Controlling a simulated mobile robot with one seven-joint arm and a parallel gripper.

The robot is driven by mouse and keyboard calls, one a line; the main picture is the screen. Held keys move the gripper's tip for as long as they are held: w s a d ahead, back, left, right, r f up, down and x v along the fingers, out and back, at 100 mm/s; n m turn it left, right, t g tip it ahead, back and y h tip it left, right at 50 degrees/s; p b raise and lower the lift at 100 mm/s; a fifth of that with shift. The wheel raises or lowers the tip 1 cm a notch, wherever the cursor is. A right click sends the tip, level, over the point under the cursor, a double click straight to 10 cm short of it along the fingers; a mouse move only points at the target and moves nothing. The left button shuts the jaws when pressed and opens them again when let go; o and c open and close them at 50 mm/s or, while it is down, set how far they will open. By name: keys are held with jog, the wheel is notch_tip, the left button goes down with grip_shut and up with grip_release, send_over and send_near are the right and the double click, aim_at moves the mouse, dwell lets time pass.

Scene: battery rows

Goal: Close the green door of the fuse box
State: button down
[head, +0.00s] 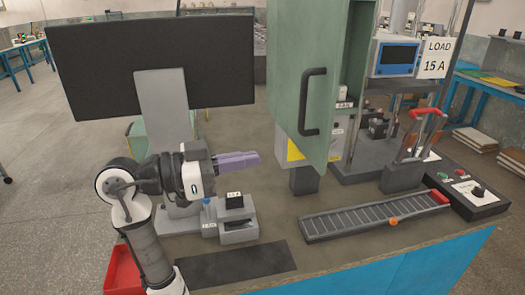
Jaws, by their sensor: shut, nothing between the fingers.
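The green door (319,95) of the fuse box stands swung open toward the front in the head view, with a dark vertical handle (312,102) on its face. The green fuse box (361,40) is behind it, and its open interior shows as a narrow strip to the right of the door. A small labelled part (343,104) shows inside; the door hides most of the rest. My gripper (257,158) is shut and empty. It points right, to the left of the door and lower than the handle, apart from both.
A black monitor (150,65) stands behind my arm. Small labelled blocks (236,220) sit below my gripper. A ribbed grey strip (370,216), a button panel (465,190) and a LOAD 15 A sign (436,58) are at right. A dark mat (235,264) lies in front.

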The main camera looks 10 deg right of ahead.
jog(key=p, duration=0.4)
send_near(323, 147)
jog(key=d, duration=0.5)
jog(key=shift+w+d+r, duration=0.2)
jog(key=shift+r, duration=0.1)
jog(key=shift+w+d+f, duration=0.1)
jog(key=shift+d+f, duration=0.05)
jog(key=shift+d, duration=0.6)
